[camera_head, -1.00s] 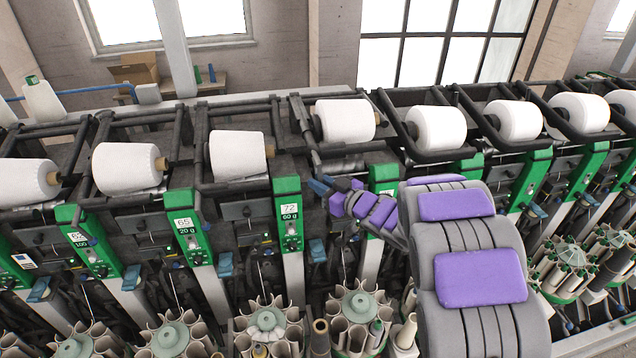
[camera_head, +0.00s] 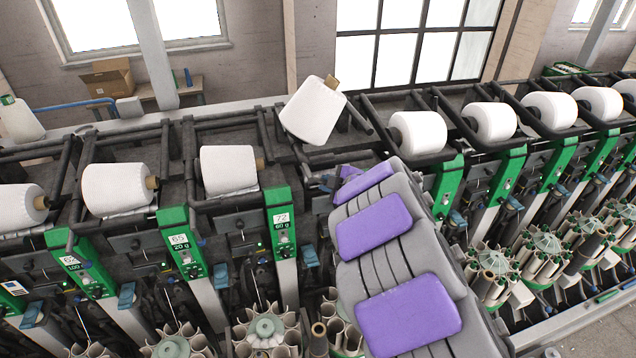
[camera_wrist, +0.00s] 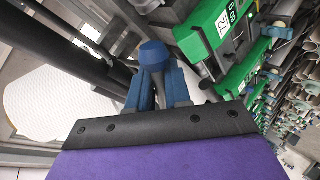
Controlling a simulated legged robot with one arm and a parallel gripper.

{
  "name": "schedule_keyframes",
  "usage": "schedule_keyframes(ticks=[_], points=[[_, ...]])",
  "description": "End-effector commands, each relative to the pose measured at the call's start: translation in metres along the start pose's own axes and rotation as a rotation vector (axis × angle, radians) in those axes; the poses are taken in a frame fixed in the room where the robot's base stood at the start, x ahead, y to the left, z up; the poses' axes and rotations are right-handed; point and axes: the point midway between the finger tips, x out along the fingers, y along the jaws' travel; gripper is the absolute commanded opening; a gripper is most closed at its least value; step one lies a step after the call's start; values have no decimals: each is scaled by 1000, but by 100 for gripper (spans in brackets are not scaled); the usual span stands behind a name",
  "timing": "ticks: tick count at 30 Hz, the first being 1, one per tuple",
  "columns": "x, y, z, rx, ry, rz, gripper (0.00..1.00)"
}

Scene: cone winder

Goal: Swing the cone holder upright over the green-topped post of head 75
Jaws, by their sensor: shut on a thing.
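The cone holder carries a white cone (camera_head: 313,110), swung up and tilted above the row of heads, with its brown core end at the upper right. My gripper (camera_head: 325,183) is below the cone at the holder's front. In the wrist view my blue fingers (camera_wrist: 158,88) are shut on the holder's handle, with a round blue end (camera_wrist: 153,53) just beyond them. The cone also shows at the left of the wrist view (camera_wrist: 60,105). No label reading 75 is visible; my arm covers the area right of the green-topped post labelled 72 (camera_head: 281,215).
Neighbouring holders with white cones lie lowered at left (camera_head: 228,170) and right (camera_head: 417,132). Green posts and dark frame bars stand close on both sides. Bobbin magazines (camera_head: 265,330) line the front below. The space above the row is open up to the windows.

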Motion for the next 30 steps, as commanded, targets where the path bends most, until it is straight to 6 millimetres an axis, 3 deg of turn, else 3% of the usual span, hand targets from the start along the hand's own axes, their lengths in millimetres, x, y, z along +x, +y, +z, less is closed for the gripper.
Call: schedule_keyframes(ticks=[15,30], points=[[-12,19,-10,-323,-203,3,0],[-14,23,-11,-402,-259,4,0]])
